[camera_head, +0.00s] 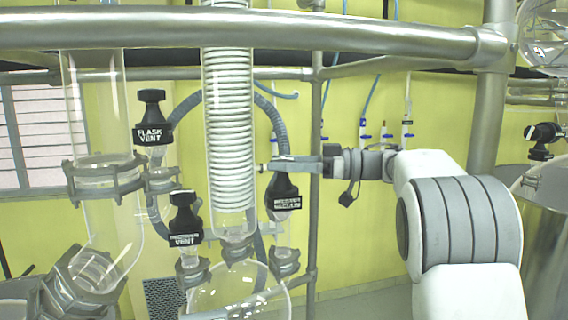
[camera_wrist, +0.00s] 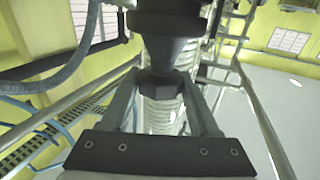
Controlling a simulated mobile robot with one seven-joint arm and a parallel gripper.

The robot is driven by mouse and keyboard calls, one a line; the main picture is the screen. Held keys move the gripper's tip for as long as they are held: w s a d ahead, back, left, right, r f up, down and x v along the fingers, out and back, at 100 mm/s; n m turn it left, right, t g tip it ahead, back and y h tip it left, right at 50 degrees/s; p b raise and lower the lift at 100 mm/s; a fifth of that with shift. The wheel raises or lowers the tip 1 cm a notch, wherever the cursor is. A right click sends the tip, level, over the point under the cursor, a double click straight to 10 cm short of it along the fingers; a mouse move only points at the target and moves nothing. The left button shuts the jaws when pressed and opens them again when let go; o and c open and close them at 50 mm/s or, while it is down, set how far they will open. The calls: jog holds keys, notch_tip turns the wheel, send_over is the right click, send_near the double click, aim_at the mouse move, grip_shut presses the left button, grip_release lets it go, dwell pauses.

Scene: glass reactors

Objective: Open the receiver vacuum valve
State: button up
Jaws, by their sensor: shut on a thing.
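The valve my gripper is on has a black handle (camera_head: 284,188) with a small label whose words are too blurred to read fully. It stands on a glass neck to the right of the coiled condenser. My gripper (camera_head: 275,165) reaches in from the right and is shut on the top of this handle. In the wrist view the black handle (camera_wrist: 168,52) sits between the two fingers (camera_wrist: 165,84), with the white coil behind it. The fingers partly hide the handle's upper part in the head view.
The flask vent valve (camera_head: 151,120) and a second vent valve (camera_head: 185,218) stand left of the coiled condenser (camera_head: 230,130). A round glass vessel (camera_head: 240,293) is below. A metal rail (camera_head: 250,30) crosses above, and an upright pole (camera_head: 315,220) stands close behind my gripper.

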jog(key=shift+r+n+g, duration=0.1)
jog(key=shift+n+g, duration=1.4)
jog(key=shift+g, duration=0.7)
jog(key=shift+g, duration=0.3)
jog(key=o, duration=1.4)
jog(key=shift+a, duration=0.15)
jog(key=shift+t, duration=0.5)
